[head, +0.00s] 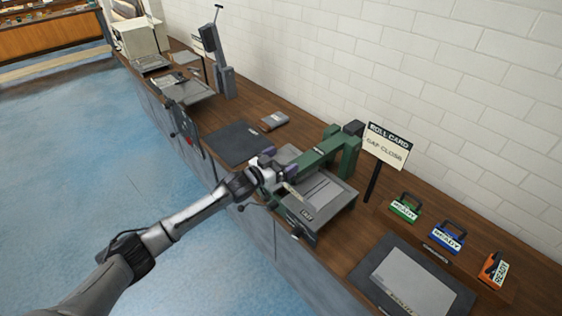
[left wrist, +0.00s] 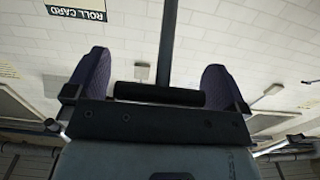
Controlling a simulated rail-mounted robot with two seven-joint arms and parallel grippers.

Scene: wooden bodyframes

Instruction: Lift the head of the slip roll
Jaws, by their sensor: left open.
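The slip roll appears to be the green machine on the bench, with a green arm-like head (head: 318,156) over a grey bed (head: 318,196). The head looks lowered and reaches toward me. My left gripper (head: 280,163) is open at the near end of this head, its purple finger pads on either side. In the left wrist view the two pads of the gripper (left wrist: 155,75) stand wide apart. A dark round bar (left wrist: 160,94) lies between them, with a dark post behind it. I cannot tell whether the pads touch anything. My right gripper is not in view.
A sign (head: 388,146) reading ROLL CARD, GAP CLOSE stands right of the machine. Green (head: 405,208), blue (head: 446,237) and orange (head: 493,270) blocks marked READY sit further right, near a dark mat (head: 366,278) with a grey plate. Another dark mat (head: 234,143) lies to the left.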

